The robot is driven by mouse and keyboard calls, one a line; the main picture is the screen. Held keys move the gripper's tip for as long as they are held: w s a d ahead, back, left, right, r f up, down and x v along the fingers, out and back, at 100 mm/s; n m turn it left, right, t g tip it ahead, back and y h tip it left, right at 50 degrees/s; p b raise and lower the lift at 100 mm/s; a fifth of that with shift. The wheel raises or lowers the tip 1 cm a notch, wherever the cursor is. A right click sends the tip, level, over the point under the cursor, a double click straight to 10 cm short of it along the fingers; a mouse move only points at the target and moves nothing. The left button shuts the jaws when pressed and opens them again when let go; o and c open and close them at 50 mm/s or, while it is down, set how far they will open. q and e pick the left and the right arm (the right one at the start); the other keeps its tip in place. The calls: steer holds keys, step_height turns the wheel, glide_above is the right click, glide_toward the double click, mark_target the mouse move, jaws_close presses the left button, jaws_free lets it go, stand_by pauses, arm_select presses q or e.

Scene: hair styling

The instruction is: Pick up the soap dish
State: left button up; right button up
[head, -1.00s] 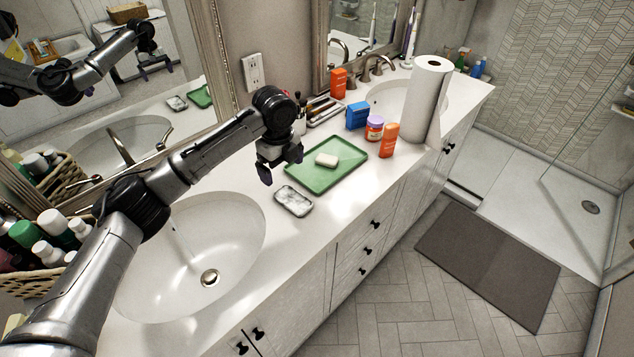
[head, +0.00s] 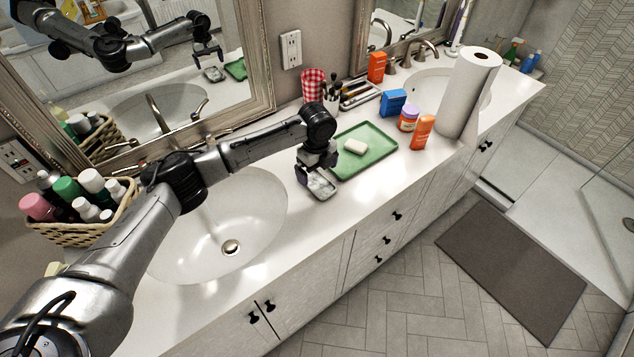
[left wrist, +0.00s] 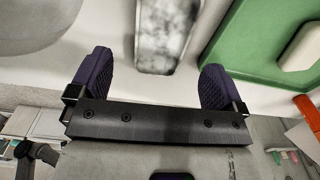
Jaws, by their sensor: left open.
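The soap dish (head: 322,186) is a small grey-white marbled rectangular dish on the white counter, between the left sink and the green tray. My left gripper (head: 317,177) is above it and partly hides it in the head view. In the left wrist view the soap dish (left wrist: 165,32) lies beyond the fingertips, between the lines of the two fingers. My left gripper (left wrist: 155,75) is open and empty, its dark purple fingers apart. Whether they touch the counter cannot be told. My right gripper is not in view.
The green tray (head: 376,156) holding a white soap bar (head: 356,146) lies close beside the dish; the tray also shows in the left wrist view (left wrist: 232,55). The left sink (head: 215,245) is on the other side. Bottles, boxes and a paper towel roll (head: 468,92) stand farther right.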

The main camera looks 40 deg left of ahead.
mark_target(317, 183)
arm_select(q)
step_height(317, 183, down, 3)
steer(key=shift+f+p, duration=0.15)
steer(key=shift+p, duration=0.6)
steer(key=shift+a+f, duration=0.1)
steer(key=shift+f, duration=0.7)
steer(key=shift+w, duration=0.1)
steer(key=shift+c, duration=0.4)
steer(key=c, duration=0.9)
steer(key=shift+c, duration=0.2)
steer(key=shift+r, duration=0.15)
